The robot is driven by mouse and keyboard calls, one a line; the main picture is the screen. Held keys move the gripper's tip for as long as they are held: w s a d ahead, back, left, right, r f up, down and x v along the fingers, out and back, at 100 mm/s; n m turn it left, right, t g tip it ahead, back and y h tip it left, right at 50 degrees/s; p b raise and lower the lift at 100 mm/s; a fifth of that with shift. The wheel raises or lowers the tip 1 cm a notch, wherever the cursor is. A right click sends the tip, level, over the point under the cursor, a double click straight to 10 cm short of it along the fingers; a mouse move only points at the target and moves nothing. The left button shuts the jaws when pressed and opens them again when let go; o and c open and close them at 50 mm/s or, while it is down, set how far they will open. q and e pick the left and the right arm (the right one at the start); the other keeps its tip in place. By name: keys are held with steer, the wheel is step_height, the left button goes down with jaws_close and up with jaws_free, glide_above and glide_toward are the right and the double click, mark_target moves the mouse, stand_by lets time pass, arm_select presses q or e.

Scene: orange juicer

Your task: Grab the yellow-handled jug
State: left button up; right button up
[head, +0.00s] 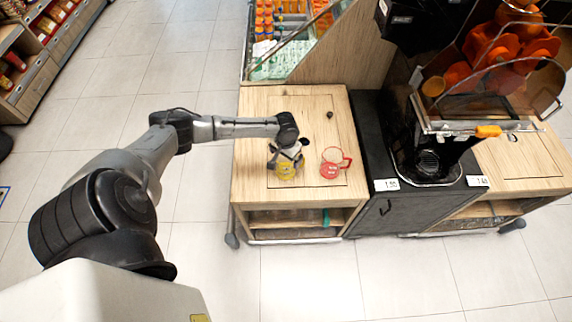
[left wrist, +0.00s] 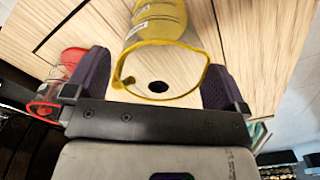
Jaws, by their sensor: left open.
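The yellow-handled jug (head: 286,173) stands on the wooden cart top in the head view, partly hidden under my left gripper (head: 286,156). The fingers are wide apart, one on each side of the handle, with gaps visible. My right gripper is not in view.
A red-handled jug (head: 330,170) stands close to the right of the yellow one; it also shows at the left wrist view's left side (left wrist: 70,65). The black juicer (head: 430,150) stands right of the wooden cart (head: 255,110).

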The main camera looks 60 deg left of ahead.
arm_select(q)
steer(key=shift+f, duration=0.3)
steer(key=c, duration=1.1)
steer(key=shift+r, duration=0.1)
